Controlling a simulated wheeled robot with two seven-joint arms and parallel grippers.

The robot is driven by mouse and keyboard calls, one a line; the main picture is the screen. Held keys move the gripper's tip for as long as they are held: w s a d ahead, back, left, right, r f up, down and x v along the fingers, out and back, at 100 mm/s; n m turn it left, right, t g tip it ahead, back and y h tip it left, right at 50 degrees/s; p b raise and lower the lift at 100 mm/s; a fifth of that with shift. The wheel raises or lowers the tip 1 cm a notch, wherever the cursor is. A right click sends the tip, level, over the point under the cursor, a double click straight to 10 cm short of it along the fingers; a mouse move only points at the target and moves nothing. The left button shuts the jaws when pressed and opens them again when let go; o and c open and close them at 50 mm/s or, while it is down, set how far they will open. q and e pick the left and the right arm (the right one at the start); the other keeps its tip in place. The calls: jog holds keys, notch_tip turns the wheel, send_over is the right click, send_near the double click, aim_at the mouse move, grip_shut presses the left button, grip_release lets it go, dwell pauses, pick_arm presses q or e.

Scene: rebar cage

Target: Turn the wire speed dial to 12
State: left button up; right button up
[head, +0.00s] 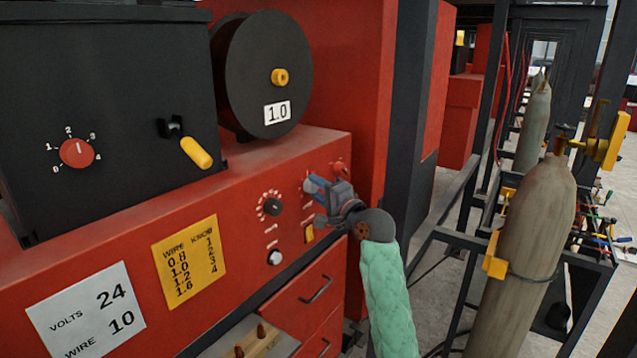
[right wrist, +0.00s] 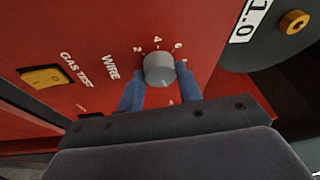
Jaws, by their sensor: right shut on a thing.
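The wire speed dial (right wrist: 158,70) is a grey round knob on the red panel in the right wrist view. The word WIRE stands beside it, and the numbers 2, 4 and 6 show around its far side. In the head view my right gripper (head: 316,202) is at the right end of the red panel and hides the dial. My left gripper is not in view.
A black dial (head: 272,207) with a white scale is left of my right gripper. A yellow GAS TEST button (right wrist: 45,77) is nearby. A red knob (head: 339,167) sits just above the gripper. A white placard (head: 85,312) reads VOLTS 24, WIRE 10. Gas cylinders (head: 525,250) stand right.

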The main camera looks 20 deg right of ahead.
jog(key=shift+r+m+g+h+p, duration=0.1)
jog(key=shift+m+g+h+p, duration=0.3)
jog(key=shift+m+p, duration=1.2)
jog(key=shift+m+b, duration=0.55)
jog(key=shift+m, duration=0.15)
jog(key=o, duration=1)
